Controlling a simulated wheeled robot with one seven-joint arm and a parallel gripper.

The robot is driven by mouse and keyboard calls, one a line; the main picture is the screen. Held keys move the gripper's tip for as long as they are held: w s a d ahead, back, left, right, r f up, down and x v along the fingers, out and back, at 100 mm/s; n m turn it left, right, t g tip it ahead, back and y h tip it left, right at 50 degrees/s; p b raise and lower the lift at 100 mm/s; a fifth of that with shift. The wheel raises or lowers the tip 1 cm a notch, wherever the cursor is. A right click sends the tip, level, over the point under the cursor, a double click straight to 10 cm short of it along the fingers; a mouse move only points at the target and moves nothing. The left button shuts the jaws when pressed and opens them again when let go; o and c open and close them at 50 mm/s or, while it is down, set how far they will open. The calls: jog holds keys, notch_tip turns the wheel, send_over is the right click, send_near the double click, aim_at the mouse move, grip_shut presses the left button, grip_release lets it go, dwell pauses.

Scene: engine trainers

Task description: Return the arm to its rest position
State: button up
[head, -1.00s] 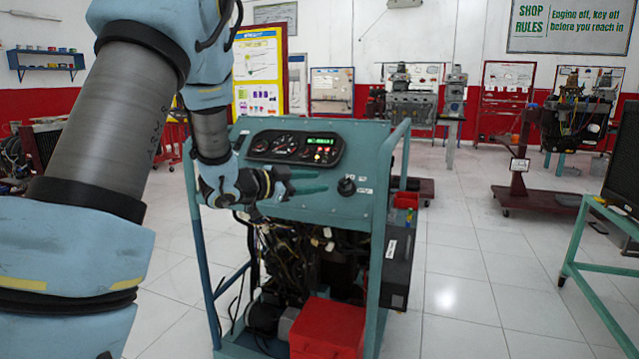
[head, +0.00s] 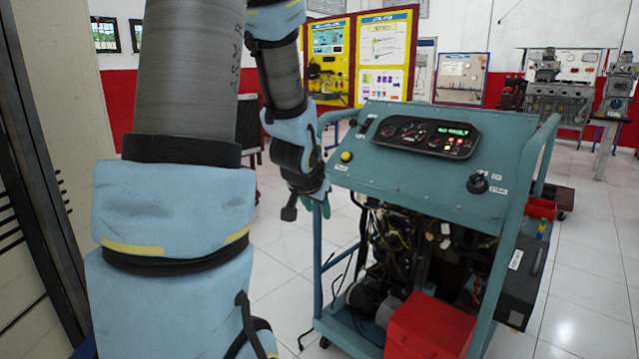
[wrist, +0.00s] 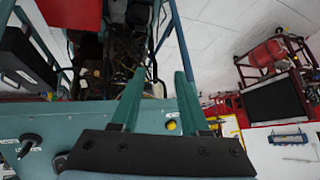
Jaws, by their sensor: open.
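My arm comes down from the upper left of the head view, with my gripper (head: 320,207) hanging at the left side of the engine trainer (head: 405,160). Its greenish fingers are small and partly hidden behind my wrist there. In the wrist view my gripper (wrist: 160,76) shows two green fingers spread apart with nothing between them. The trainer's sloped teal panel carries gauges, a lit display, a yellow button (head: 346,156) and a black key switch (head: 477,183). The yellow button also shows in the wrist view (wrist: 171,125), near the fingers. I cannot tell whether the gripper touches the frame.
A red box (head: 430,328) sits low on the trainer, before exposed wiring. A dark-framed cabinet or door (head: 40,180) stands close at the left. Yellow display boards (head: 330,55) and engine stands (head: 560,95) are behind. White floor tiles are open right of the trainer.

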jog(key=s+a+f+n+g+y, duration=0.1)
jog(key=s+a+f+n+g, duration=0.15)
jog(key=s, duration=0.45)
jog(key=s+a+f+n+g+y, duration=0.1)
jog(key=s+a+n+g, duration=0.2)
jog(key=s, duration=0.5)
jog(key=w+p+v, duration=0.1)
jog(key=p+v, duration=1.1)
jog(key=v, duration=0.1)
jog(key=shift+a+g+p, duration=0.35)
jog(key=shift+a+p, duration=0.05)
jog(key=shift+a, duration=0.05)
jog(key=shift+r+m, duration=0.1)
jog(key=shift+m, duration=0.15)
dwell(2.2)
